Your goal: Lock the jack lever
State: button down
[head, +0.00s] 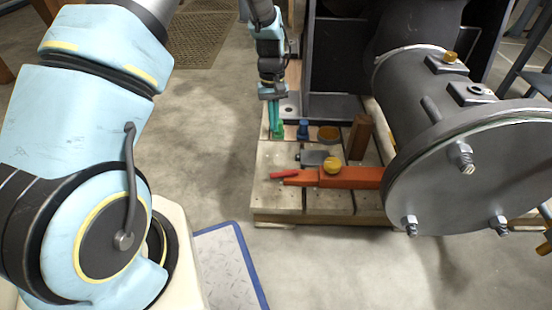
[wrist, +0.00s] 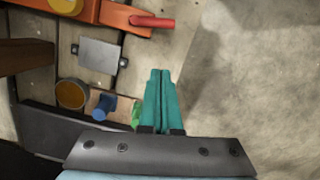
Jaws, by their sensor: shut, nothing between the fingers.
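The orange jack (head: 350,178) lies on the pallet in the head view, with a round yellow knob (head: 333,165) on top. Its red lever (head: 284,175) sticks out at the left end. In the wrist view the jack (wrist: 110,15) runs along the top edge, and the lever (wrist: 153,22) points right from its end. My gripper (head: 277,130) has slim teal fingers, shut and empty, pointing down over the pallet's back left. In the wrist view the gripper (wrist: 160,72) is apart from the lever, which lies beyond the fingertips. The jack's right end is hidden behind the casing.
A grey plate (wrist: 98,54) lies between gripper and jack. A blue piece (wrist: 103,108), a green piece (wrist: 137,115), an orange-yellow round piece (wrist: 70,95) and a wooden block (head: 360,136) stand nearby. The large grey casing (head: 470,170) overhangs the right.

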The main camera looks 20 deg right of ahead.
jog(key=b, duration=0.5)
send_near(284, 174)
jog(key=w+f, duration=0.1)
jog(key=f, duration=0.1)
jog(key=w+f, duration=0.1)
jog(key=w, duration=0.1)
jog(key=w+f, duration=0.2)
jog(key=shift+a+f, duration=0.3)
jog(key=shift+s+a+f+b, duration=0.15)
jog(key=shift+s+f, duration=0.15)
jog(key=shift+s, duration=0.2)
jog(key=shift+s+a+f+b, duration=0.15)
jog(key=shift+s+f, duration=0.1)
jog(key=shift+s, duration=0.25)
jog(key=shift+s+a+f+b, duration=0.1)
jog(key=shift+s+f+b, duration=0.15)
jog(key=shift+s, duration=0.45)
